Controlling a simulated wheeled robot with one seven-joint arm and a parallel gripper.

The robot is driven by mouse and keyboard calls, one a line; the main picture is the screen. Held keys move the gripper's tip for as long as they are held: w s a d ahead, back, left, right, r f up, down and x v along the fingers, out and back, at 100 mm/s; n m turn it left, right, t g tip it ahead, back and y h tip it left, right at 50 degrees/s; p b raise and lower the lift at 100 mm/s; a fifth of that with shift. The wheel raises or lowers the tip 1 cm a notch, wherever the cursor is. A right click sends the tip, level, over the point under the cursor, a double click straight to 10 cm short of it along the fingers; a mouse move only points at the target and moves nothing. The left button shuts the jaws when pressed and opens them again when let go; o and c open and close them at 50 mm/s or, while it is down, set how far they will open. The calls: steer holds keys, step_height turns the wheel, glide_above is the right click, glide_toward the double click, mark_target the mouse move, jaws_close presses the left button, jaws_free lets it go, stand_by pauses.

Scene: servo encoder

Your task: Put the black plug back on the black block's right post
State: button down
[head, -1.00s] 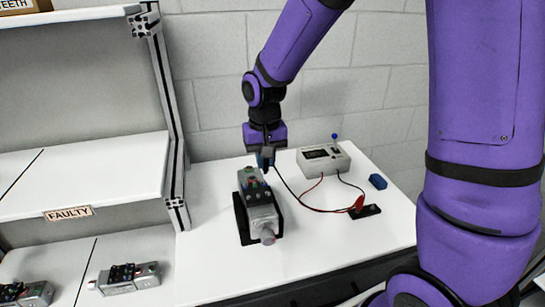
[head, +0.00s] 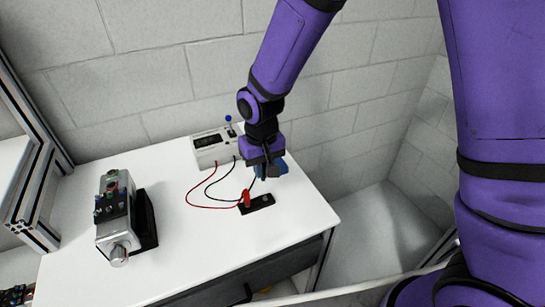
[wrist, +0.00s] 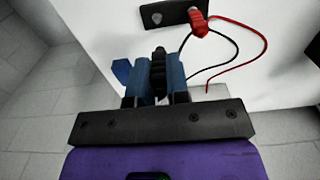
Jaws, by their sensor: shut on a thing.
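My gripper (head: 266,175) hangs over the right part of the white table. In the wrist view, its blue fingers (wrist: 158,92) are shut on the black plug (wrist: 159,72). The plug's black lead runs toward the meter (head: 213,148). The black block (head: 260,205) lies on the table just below and in front of the gripper in the head view. The red plug (head: 246,199) sits on its left post. The right post (wrist: 157,18) is bare; the wrist view shows it left of the red plug (wrist: 199,25). The held plug is apart from the block.
The grey servo unit (head: 120,222) rests in its black cradle at the table's left. The red lead (head: 205,206) loops over the table. The table's right edge is close to the block.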

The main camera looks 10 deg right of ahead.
mark_target(265, 196)
steer(key=shift+d+f, duration=0.25)
steer(key=shift+f, duration=3.35)
steer(key=shift+f, duration=0.15)
steer(key=c, duration=1)
jaws_free()
steer(key=shift+a, duration=0.1)
steer(key=shift+r, duration=3.5)
